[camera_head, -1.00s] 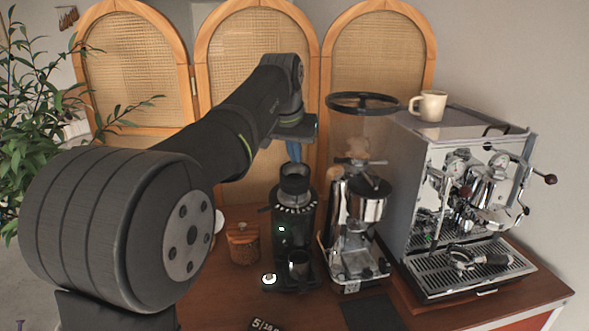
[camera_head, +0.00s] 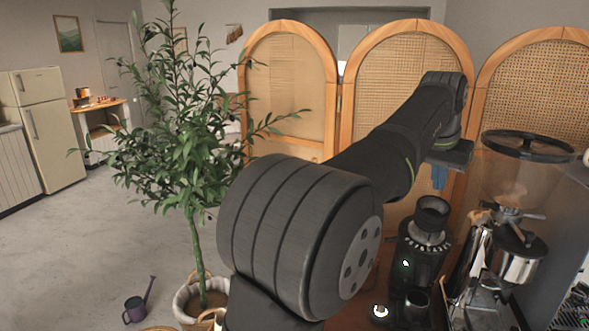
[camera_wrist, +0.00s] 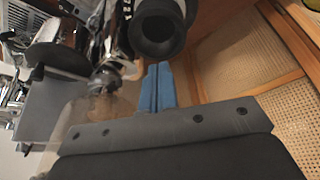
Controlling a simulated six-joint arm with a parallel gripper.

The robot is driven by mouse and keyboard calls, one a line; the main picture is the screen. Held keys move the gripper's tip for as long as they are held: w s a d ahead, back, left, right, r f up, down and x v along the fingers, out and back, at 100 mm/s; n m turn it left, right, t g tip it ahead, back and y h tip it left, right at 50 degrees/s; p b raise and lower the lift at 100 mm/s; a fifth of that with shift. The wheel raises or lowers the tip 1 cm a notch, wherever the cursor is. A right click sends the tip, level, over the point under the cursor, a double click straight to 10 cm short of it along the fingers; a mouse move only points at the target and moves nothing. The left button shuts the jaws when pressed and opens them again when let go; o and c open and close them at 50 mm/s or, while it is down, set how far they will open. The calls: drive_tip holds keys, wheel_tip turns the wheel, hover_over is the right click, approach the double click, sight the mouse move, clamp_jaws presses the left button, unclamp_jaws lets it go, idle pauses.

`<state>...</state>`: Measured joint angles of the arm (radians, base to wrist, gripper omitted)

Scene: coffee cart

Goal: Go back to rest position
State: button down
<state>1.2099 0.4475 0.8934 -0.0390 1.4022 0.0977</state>
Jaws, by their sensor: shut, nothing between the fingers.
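My gripper (camera_head: 438,180) shows its blue fingers hanging at the end of my dark arm, shut and empty. It is held up above the black grinder (camera_head: 420,255), near the grinder's round top opening, with no contact that I can make out. In the wrist view the two blue fingers (camera_wrist: 160,84) lie together with nothing between them. The dark round opening of the grinder (camera_wrist: 157,30) shows just beyond their tips.
A grinder with a clear hopper (camera_head: 513,190) stands right of the gripper. Woven screen panels (camera_head: 405,75) stand behind. A potted plant (camera_head: 195,160) and watering can (camera_head: 136,308) are left, on open floor (camera_head: 80,250). The espresso machine is largely cut off at right.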

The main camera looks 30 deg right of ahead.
sight(436, 204)
drive_tip(key=shift+w+d+f, duration=0.1)
drive_tip(key=shift+f, duration=1.65)
drive_tip(key=c, duration=0.9)
unclamp_jaws()
drive_tip(key=o, duration=0.8)
drive_tip(key=shift+a+r+m, duration=0.15)
drive_tip(key=shift+a+m, duration=0.2)
drive_tip(key=shift+m, duration=0.15)
drive_tip(key=shift+c, duration=0.2)
drive_tip(key=shift+o, duration=0.7)
drive_tip(key=w+a+f+m+g+y, duration=0.1)
drive_tip(key=w+a+f+m+g, duration=0.1)
drive_tip(key=w+a+f+m, duration=0.2)
drive_tip(key=w+a+m, duration=0.2)
drive_tip(key=a, duration=0.2)
drive_tip(key=shift+a+f, duration=0.2)
drive_tip(key=shift+f, duration=0.2)
drive_tip(key=w+a+f+m+g, duration=0.2)
drive_tip(key=w+a+f+m, duration=0.15)
drive_tip(key=a, duration=0.35)
wheel_tip(436, 204, down, 9)
drive_tip(key=s+d+m, duration=0.1)
drive_tip(key=s+d, duration=0.1)
drive_tip(key=shift+s+d, duration=0.15)
drive_tip(key=shift+s, duration=0.25)
